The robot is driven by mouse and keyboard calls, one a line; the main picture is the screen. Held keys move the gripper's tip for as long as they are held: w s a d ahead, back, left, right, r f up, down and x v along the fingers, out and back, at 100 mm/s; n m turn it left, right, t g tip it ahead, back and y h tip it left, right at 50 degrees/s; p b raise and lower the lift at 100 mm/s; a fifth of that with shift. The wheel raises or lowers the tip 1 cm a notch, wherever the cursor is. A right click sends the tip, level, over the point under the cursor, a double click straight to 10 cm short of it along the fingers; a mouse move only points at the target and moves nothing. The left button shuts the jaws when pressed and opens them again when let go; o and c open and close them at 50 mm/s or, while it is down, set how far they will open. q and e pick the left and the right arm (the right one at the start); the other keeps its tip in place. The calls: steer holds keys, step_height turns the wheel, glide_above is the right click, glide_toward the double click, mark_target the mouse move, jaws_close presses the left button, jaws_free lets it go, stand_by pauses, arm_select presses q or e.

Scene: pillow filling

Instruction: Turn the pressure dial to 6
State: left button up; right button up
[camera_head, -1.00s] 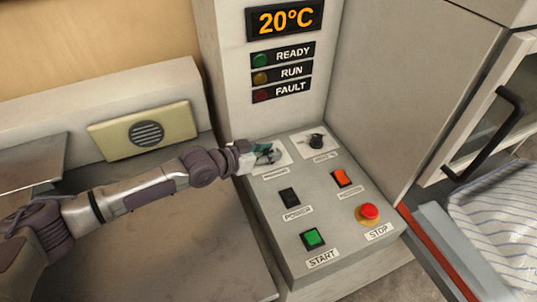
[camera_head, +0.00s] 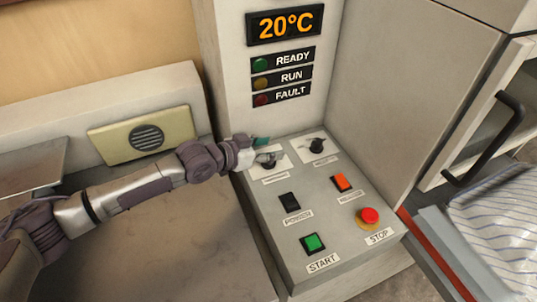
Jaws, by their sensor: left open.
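The pressure dial (camera_head: 268,161) is a dark knob on a white plate, at the back left of the grey control panel (camera_head: 330,228). Its label and numbers are too small to read, so I cannot tell its setting. My left gripper (camera_head: 260,149) is open at the dial, at its upper left side, and partly covers the plate. I cannot tell whether the fingers touch the knob. My right gripper is not in view.
A second dark dial (camera_head: 317,146) sits close by on the right. The panel also bears a black power switch (camera_head: 289,203), an orange switch (camera_head: 342,183), a green start button (camera_head: 313,242) and a red stop button (camera_head: 369,217). The display (camera_head: 286,23) reads 20°C.

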arm_select(q)
step_height(320, 180, up, 7)
steer(key=shift+f, duration=0.1)
stand_by(0.5)
